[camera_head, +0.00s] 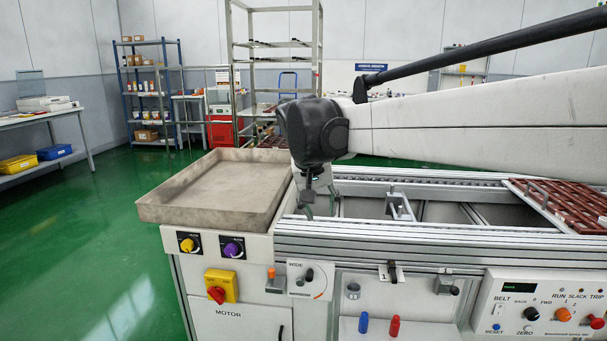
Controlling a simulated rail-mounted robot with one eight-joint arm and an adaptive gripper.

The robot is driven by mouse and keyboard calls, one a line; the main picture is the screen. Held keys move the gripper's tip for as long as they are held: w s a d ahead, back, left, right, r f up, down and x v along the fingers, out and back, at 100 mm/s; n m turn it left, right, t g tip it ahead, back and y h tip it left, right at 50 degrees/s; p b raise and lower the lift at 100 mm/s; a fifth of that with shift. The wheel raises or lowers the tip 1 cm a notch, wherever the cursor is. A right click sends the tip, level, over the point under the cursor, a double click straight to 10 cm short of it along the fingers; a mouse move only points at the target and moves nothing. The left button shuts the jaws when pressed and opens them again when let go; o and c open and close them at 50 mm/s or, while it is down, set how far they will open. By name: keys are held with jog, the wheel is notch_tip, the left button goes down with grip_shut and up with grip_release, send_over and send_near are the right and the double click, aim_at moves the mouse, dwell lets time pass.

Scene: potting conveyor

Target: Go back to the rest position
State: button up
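My arm reaches in from the right edge across the upper middle of the head view. My gripper (319,207) hangs below the dark wrist, pointing down over the left end of the conveyor frame (400,232). Its two thin fingers look spread apart, and I see nothing between them. The fingertips are small and partly blend with the metal rails behind them.
A shallow beige tray (163,211) stands just left of my gripper and looks empty. Reddish-brown slatted trays (568,205) lie on the conveyor at the right. Knobs and a belt control panel (540,312) line the front. Green floor (100,230) is clear at the left.

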jog(key=s+d+f+t+y, duration=0.1)
jog(key=s+d, duration=0.5)
jog(key=s, duration=0.2)
jog(key=s+d+f, duration=0.1)
jog(key=s+d, duration=0.4)
jog(key=s, duration=0.3)
jog(key=s+d+f+t+y, duration=0.1)
jog(key=s+d+f, duration=0.25)
jog(key=s, duration=0.35)
jog(key=s+d+f+t, duration=0.1)
jog(key=s+d+f, duration=0.1)
jog(key=s+f, duration=0.4)
notch_tip(320, 180, up, 16)
jog(key=p, duration=1.5)
jog(key=shift+s+a+r+m, duration=0.15)
jog(key=shift+s+r+m, duration=0.1)
jog(key=shift+s+m, duration=0.15)
